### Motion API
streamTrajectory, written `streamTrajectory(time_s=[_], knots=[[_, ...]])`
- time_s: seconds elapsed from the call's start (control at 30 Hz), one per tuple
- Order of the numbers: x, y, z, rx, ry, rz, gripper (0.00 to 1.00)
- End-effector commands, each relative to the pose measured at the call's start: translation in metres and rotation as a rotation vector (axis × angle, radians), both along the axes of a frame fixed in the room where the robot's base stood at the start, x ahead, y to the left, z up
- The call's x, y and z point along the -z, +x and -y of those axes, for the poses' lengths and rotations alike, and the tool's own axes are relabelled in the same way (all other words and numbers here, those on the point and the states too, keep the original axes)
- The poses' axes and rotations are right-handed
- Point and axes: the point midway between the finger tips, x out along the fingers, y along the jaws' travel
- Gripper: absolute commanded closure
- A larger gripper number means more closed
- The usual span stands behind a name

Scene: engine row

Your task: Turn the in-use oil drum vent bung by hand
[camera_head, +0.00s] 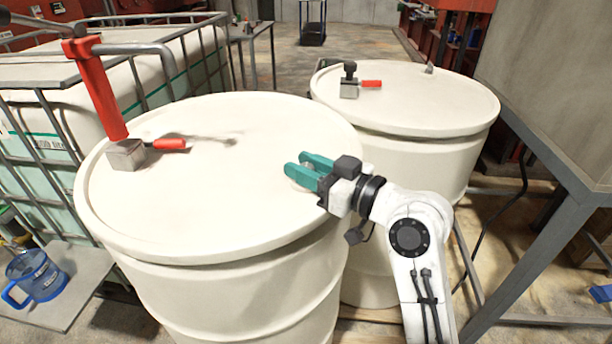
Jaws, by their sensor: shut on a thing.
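The nearer white oil drum (215,225) carries a red hand pump (95,85) on a grey block at the left of its lid. A red-handled lever (170,143) sticks out beside the block. My gripper (303,165), with teal fingers, is at the right side of this lid, low over it near the rim. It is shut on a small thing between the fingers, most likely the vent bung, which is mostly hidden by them. A second white drum (420,95) stands behind to the right, with a dark fitting and red-handled tap (349,85) on its lid.
A caged white tank (150,90) stands close at the left. A blue jug (36,276) sits on a grey ledge at lower left. A grey metal stand (560,130) rises at the right. Open floor (350,45) lies beyond the drums.

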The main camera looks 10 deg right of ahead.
Motion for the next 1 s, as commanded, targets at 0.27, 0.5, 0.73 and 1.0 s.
streamTrajectory(time_s=[0.27, 0.5, 0.73, 1.0], knots=[[0.001, 0.0, 0.0, -0.001, -0.001, -0.003, 0.98], [0.001, 0.0, 0.0, 0.0, -0.001, -0.003, 0.47], [0.001, -0.001, 0.0, 0.0, -0.001, -0.002, 0.47], [0.002, -0.023, 0.023, 0.003, 0.0, -0.001, 0.47]])
